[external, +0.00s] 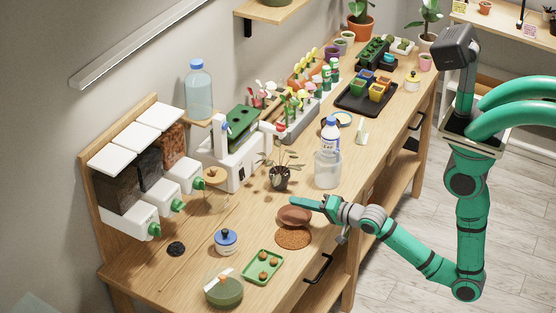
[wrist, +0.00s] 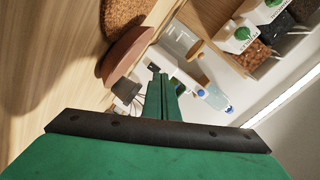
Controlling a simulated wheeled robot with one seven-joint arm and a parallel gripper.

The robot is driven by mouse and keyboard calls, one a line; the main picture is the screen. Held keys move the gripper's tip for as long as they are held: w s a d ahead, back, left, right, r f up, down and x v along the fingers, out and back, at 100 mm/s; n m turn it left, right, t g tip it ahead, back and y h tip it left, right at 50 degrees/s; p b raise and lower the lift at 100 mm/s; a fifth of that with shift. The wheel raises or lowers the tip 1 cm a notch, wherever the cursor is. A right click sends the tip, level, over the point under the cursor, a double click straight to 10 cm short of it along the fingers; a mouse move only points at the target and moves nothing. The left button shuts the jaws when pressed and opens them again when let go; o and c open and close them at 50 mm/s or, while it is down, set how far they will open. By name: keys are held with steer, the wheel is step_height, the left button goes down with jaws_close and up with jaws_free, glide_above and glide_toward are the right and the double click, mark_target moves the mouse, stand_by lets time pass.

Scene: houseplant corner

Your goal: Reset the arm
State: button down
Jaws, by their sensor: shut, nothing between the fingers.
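My gripper (external: 307,203) is shut and empty at the end of my green arm (external: 420,255). It reaches over the front edge of the wooden bench, with its fingers level and pointing left, just above a brown saucer (external: 295,215). I cannot tell whether the fingers touch the saucer. In the wrist view the shut green fingers (wrist: 160,88) point away from the camera, and the saucer (wrist: 127,52) lies to their upper left.
A round brown mat (external: 293,238) lies by the saucer. A small potted plant (external: 280,178) and a clear container with a bottle (external: 327,168) stand behind. A green tray (external: 262,266), a blue-lidded jar (external: 226,240) and dispensers (external: 140,170) are to the left.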

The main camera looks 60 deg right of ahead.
steer(key=s+a+f+n+y, duration=0.1)
steer(key=s+a+f+n, duration=0.2)
steer(key=s, duration=0.4)
steer(key=s+a+f+n+y, duration=0.1)
steer(key=s+a+n, duration=0.2)
steer(key=s+n, duration=0.3)
steer(key=s+d+f+n+h, duration=0.1)
steer(key=s+d, duration=0.3)
steer(key=s, duration=0.6)
steer(key=s+d+f+n+g+h, duration=0.1)
steer(key=s+d, duration=0.3)
steer(key=s, duration=0.6)
steer(key=shift+d+f+n, duration=0.15)
steer(key=shift+f+n, duration=0.35)
steer(key=shift+n, duration=0.2)
steer(key=shift+s, duration=0.1)
stand_by(0.3)
